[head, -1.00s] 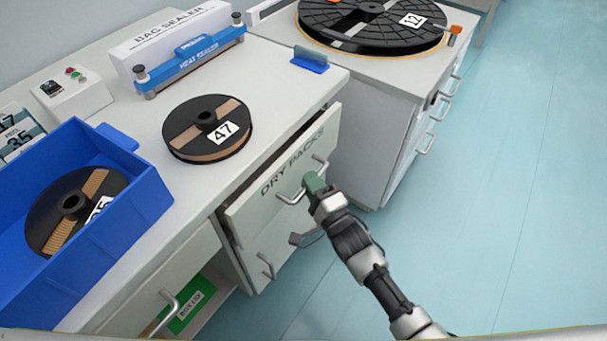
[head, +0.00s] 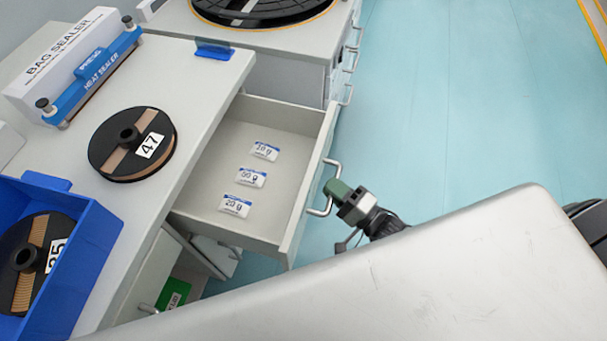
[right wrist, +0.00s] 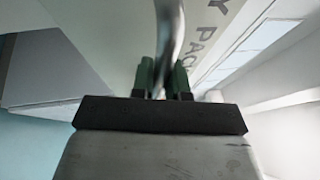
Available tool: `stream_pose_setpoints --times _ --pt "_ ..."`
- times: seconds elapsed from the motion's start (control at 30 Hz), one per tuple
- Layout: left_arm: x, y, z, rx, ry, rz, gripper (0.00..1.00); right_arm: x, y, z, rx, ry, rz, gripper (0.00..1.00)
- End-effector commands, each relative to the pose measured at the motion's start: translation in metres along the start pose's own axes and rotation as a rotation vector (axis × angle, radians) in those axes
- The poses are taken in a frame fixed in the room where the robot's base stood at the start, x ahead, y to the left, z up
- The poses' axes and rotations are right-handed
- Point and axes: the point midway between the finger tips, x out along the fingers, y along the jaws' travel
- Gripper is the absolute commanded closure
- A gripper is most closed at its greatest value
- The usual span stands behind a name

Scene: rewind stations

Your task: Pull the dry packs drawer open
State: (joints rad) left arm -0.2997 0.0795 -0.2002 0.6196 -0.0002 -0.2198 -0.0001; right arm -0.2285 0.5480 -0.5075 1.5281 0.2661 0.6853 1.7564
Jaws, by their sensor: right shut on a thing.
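The dry packs drawer (head: 290,222) stands well open in the head view, pulled out from under the white counter. Three small packs lie inside, marked 10 g (head: 265,151), 50 g (head: 250,177) and 20 g (head: 235,206). My right gripper (head: 336,190) is shut on the drawer's handle (head: 322,210). The right wrist view shows its green fingers (right wrist: 163,78) on both sides of the metal handle (right wrist: 170,35), with part of the drawer's lettering (right wrist: 205,40) beside them. My left gripper is not in view.
On the counter (head: 185,75) are a reel marked 47 (head: 110,160), a blue bin (head: 85,270) holding another reel, and a heat sealer (head: 95,75). A lower cupboard stands partly open with a green box (head: 174,294) inside. Blue floor (head: 440,110) is clear at right.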

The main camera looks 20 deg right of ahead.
Motion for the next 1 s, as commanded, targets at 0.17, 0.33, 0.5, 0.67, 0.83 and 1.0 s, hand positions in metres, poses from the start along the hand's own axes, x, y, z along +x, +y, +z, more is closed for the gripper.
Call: stream_pose_setpoints --times 0.17,0.33,0.5,0.67,0.83,1.0 --pt "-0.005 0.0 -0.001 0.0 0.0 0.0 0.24 -0.036 -0.007 -0.014 -0.001 -0.001 0.006 1.0" --pt "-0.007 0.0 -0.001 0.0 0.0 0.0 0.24 -0.057 -0.011 -0.023 0.0 -0.001 0.005 1.0" --pt "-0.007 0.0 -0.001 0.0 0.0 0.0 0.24 -0.068 -0.013 -0.028 0.0 -0.001 0.004 1.0" --pt "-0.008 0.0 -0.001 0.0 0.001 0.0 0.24 -0.071 -0.014 -0.029 0.001 0.0 0.002 1.0" --pt "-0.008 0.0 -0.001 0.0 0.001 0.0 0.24 -0.071 -0.014 -0.029 0.001 0.0 0.002 1.0" --pt "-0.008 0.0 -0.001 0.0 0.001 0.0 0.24 -0.071 -0.014 -0.029 0.001 0.0 0.002 0.81"
